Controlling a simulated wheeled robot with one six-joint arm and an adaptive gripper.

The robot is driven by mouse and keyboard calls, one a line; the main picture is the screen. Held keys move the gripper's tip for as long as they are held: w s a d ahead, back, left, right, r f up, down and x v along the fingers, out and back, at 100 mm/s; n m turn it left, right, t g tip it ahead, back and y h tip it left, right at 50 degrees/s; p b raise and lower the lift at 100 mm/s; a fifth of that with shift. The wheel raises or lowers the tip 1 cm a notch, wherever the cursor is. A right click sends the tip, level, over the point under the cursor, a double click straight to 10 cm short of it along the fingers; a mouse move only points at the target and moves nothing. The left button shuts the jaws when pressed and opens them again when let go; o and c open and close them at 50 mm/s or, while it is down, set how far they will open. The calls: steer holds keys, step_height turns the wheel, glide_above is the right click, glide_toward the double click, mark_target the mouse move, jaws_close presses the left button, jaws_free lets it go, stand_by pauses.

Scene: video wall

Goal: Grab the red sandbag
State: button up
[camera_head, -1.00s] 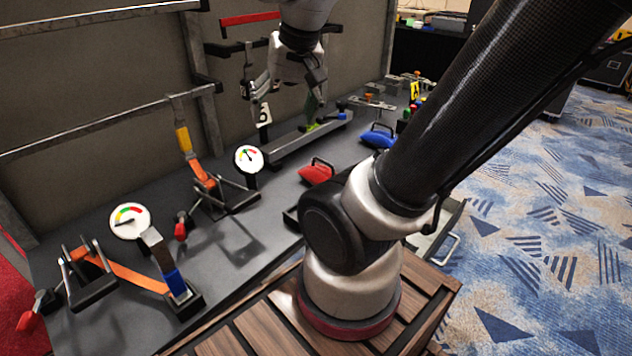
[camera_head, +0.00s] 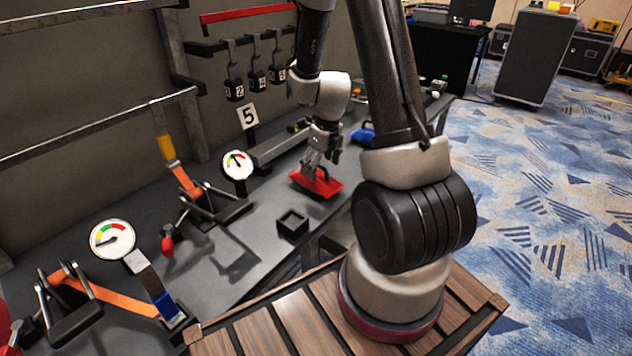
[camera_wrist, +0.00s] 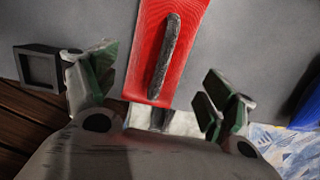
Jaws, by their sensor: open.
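The red sandbag (camera_head: 321,186) lies on the grey table, with a dark handle on its top. In the wrist view the sandbag (camera_wrist: 150,70) is upper centre, and its dark handle (camera_wrist: 166,55) runs lengthwise up the picture. My gripper (camera_head: 322,160) is just above the sandbag in the head view and hides part of it. In the wrist view my gripper (camera_wrist: 155,90) is open, its green-padded fingers to the left and right of the sandbag's near end. Nothing is between the pads that I can see gripped; contact cannot be told.
A small black square holder (camera_head: 292,222) stands left of the sandbag. A blue sandbag (camera_head: 363,134) lies behind it to the right. Gauges (camera_head: 237,165) and orange-strap clamps (camera_head: 184,180) stand at left. A number 5 sign (camera_head: 248,116) and hanging weights (camera_head: 256,78) are behind.

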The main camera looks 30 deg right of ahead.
steer(key=f, duration=0.2)
steer(key=w+f, duration=0.1)
steer(key=f, duration=0.3)
steer(key=shift+w+a, duration=0.3)
steer(key=shift+a, duration=0.1)
jaws_close()
